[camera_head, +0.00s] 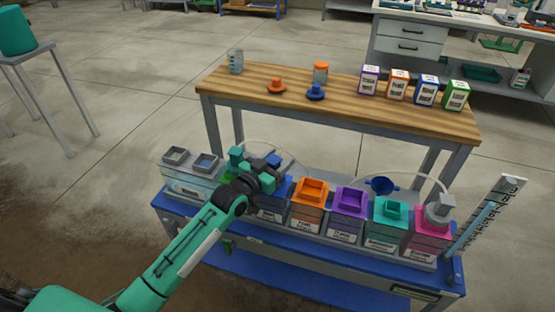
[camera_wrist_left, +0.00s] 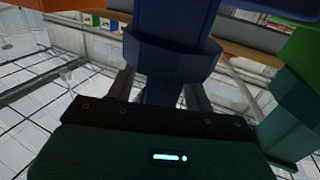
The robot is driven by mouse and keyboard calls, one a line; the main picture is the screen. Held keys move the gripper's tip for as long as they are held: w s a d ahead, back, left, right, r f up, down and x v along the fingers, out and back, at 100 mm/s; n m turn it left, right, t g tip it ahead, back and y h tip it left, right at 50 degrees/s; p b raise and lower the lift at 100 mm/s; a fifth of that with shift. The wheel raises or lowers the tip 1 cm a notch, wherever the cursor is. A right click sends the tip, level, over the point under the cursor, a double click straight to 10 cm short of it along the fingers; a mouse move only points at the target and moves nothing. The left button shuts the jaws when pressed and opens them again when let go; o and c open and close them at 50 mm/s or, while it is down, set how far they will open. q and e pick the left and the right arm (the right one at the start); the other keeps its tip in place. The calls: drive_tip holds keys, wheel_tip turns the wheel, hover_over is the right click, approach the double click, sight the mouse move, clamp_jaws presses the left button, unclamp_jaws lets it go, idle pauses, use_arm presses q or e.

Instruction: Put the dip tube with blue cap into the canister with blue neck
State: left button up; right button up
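My left gripper (camera_head: 268,172) is over the canister with blue neck (camera_head: 270,212) in the row on the blue bench. In the left wrist view, the blue cap (camera_wrist_left: 160,92) of the dip tube is between my fingers, which appear shut on it. A broader blue part (camera_wrist_left: 168,50) lines up just beyond it, seemingly the canister's neck. The tube itself is hidden, and I cannot tell how deep it sits. My right gripper is not in view.
A green-necked canister (camera_head: 236,172) stands close on the left and an orange-necked one (camera_head: 308,200) on the right. Purple (camera_head: 348,208), teal (camera_head: 388,220) and pink (camera_head: 430,235) canisters follow. A wooden table (camera_head: 300,98) with small boxes stands behind.

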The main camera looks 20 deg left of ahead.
use_arm(q)
drive_tip(key=v, duration=1.3)
drive_tip(key=shift+s+p, duration=0.4)
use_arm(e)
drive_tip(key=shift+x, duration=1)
use_arm(q)
drive_tip(key=shift+a+f, duration=0.1)
drive_tip(key=shift+a, duration=0.05)
